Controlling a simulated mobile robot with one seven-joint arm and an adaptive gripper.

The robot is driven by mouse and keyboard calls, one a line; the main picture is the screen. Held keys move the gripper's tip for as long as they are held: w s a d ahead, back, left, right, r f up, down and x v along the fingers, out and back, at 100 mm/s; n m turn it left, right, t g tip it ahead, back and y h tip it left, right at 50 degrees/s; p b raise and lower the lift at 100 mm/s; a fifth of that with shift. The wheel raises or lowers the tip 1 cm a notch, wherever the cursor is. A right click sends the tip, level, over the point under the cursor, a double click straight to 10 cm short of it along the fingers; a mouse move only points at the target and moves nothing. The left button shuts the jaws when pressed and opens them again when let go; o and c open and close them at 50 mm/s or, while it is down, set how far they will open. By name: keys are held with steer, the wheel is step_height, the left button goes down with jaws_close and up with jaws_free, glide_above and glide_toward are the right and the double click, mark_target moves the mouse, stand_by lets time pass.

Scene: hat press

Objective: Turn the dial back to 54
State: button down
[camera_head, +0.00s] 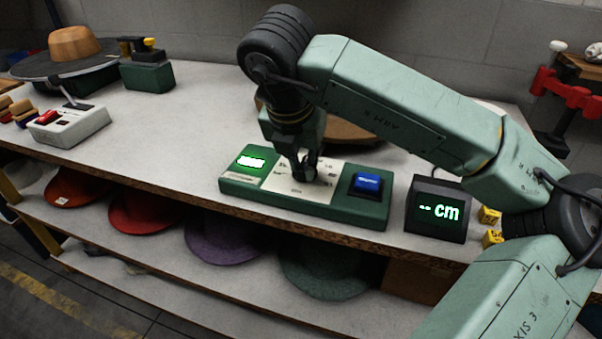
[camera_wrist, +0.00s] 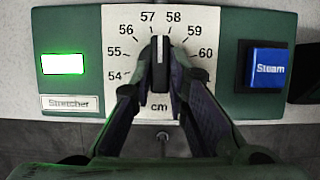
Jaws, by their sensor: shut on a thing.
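The dial (camera_wrist: 160,62) is a dark knob with a pale pointer line, in the middle of a white scale plate (camera_wrist: 120,30) marked from 54 at lower left to 60 at right, with "cm" below. Its pointer stands upright, between 57 and 58. My gripper (camera_wrist: 161,72) is shut on the dial, one finger on each side. In the head view my gripper (camera_head: 304,172) reaches down onto the green control box (camera_head: 235,188) and hides most of the dial.
Left of the scale is a lit green indicator (camera_wrist: 62,64) above a "Stretcher" label; right is a blue Steam button (camera_wrist: 268,68). A black display (camera_head: 438,212) reading "-- cm" and yellow blocks (camera_head: 489,216) stand to the right. A lever box (camera_head: 68,125) is at far left.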

steer(key=n+b, duration=0.1)
steer(key=n+y+b, duration=0.1)
steer(key=n, duration=0.1)
steer(key=n+b, duration=0.1)
steer(key=shift+d+f+n+y, duration=0.3)
steer(key=shift+y, duration=0.1)
steer(key=n, duration=0.1)
steer(key=n+y+b, duration=0.1)
steer(key=n, duration=0.1)
steer(key=n+y, duration=0.1)
steer(key=n, duration=0.1)
steer(key=shift+d+r+g, duration=0.15)
steer(key=shift+d+g, duration=0.15)
steer(key=shift+g, duration=0.1)
steer(key=n, duration=0.2)
steer(key=n+g+y, duration=0.1)
steer(key=n, duration=0.3)
steer(key=shift+w+d+n+g+y+p, duration=0.2)
steer(key=shift+w+n+g+y+p, duration=0.1)
steer(key=shift+w+n+g+p, duration=0.25)
steer(key=shift+n+g+p, duration=0.6)
steer(key=shift+n, duration=1.45)
steer(key=c, duration=1.6)
jaws_free()
steer(key=shift+o, duration=0.2)
steer(key=shift+w+d+r, duration=0.1)
steer(key=v, duration=1.1)
steer(key=shift+d+r, duration=0.3)
steer(key=shift+d, duration=0.05)
